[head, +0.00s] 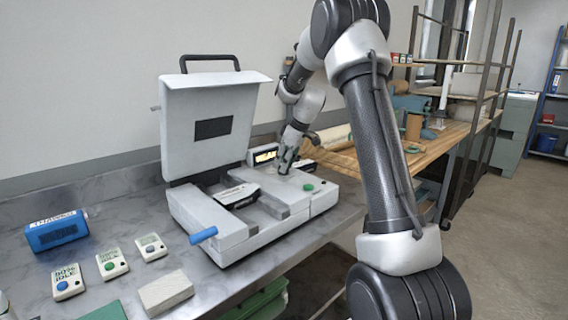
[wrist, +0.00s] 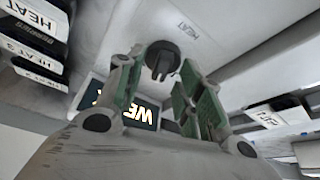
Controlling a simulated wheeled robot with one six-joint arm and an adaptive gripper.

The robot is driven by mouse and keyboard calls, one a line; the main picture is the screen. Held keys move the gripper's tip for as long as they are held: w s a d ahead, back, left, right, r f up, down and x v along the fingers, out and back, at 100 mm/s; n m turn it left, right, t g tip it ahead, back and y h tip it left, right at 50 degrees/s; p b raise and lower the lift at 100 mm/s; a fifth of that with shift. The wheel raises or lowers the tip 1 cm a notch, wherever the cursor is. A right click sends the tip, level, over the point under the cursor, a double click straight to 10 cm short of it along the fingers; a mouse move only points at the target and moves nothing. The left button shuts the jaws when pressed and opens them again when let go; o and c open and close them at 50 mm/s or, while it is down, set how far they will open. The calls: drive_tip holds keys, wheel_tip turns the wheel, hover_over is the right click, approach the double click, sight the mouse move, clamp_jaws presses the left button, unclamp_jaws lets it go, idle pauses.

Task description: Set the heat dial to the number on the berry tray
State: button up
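The heat dial is a small black knob (wrist: 163,60) on the pale machine top, beside a label reading HEAT. It is hidden behind my gripper in the head view. My gripper (wrist: 161,75) is open, its green-padded fingers on either side of the dial's near end; I cannot tell whether they touch it. In the head view, my gripper (head: 286,165) points down at the machine's back right. A dark tray with a white label (head: 236,195) lies in the machine (head: 230,238). Dark trays with HEAT labels (wrist: 38,45) show at the wrist view's left. I cannot tell which is the berry tray.
The machine's lid (head: 212,100) stands open, with a blue handle (head: 203,235) in front and a green button (head: 308,187) right of my gripper. A lit display (head: 264,156) is behind. A blue labelled block (head: 57,232) and small button boxes (head: 111,264) lie left.

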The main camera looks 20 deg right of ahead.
drive_tip(key=shift+f, duration=0.15)
clamp_jaws()
drive_tip(key=shift+s, duration=0.1)
